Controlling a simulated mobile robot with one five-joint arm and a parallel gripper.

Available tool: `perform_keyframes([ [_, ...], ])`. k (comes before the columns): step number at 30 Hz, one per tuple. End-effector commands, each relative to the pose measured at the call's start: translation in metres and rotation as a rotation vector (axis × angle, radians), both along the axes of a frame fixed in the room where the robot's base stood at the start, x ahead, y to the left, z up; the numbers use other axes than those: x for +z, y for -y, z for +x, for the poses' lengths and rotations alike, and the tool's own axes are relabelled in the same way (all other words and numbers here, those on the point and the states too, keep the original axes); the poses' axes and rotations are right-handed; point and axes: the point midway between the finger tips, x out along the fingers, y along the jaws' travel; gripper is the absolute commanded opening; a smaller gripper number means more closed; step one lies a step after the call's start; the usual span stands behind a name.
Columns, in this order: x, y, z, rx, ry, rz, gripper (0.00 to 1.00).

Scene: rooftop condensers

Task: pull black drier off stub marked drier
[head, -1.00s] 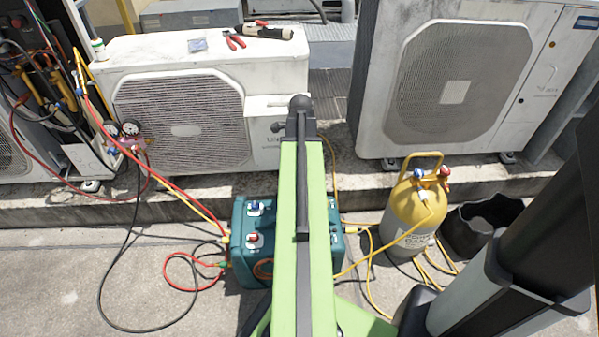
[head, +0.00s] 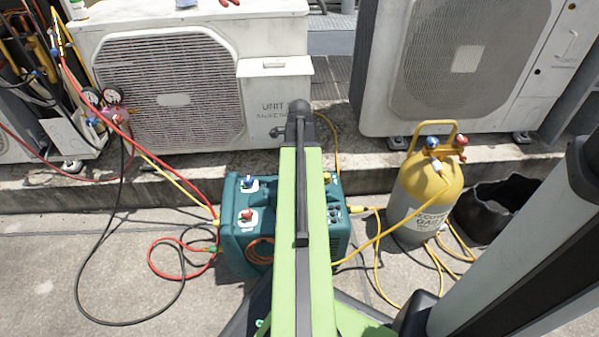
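I cannot make out a black drier or a stub marked drier in the head view. My green arm stands upright in the middle, and its dark top end hides part of the white condenser (head: 170,110) behind it. That condenser has a label starting "UNIT" on its right side, partly covered by my arm. My gripper's fingers do not show, so the gripper is not in view.
A teal machine (head: 240,240) with red and yellow hoses sits behind my arm. Right of it stand a yellow-topped cylinder (head: 423,195) and a black bucket (head: 490,215). Gauges (head: 102,105) hang at left. A second condenser (head: 460,65) stands back right. Hoses cross the floor.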

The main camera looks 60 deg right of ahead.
Motion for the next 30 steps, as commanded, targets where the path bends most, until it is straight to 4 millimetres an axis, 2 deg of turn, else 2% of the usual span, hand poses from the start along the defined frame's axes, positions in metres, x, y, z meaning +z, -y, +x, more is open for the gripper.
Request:
perform_keyframes([
  [1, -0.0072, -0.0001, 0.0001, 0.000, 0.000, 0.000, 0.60],
  [9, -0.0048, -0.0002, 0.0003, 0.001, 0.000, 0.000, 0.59],
  [21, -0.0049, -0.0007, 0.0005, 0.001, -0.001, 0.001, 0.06],
  [23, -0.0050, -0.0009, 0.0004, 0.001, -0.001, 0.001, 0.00],
  [26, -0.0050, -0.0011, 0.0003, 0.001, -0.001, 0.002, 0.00],
  [27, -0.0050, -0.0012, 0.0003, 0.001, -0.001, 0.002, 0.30],
  [30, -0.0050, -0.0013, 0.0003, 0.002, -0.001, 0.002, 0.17],
])
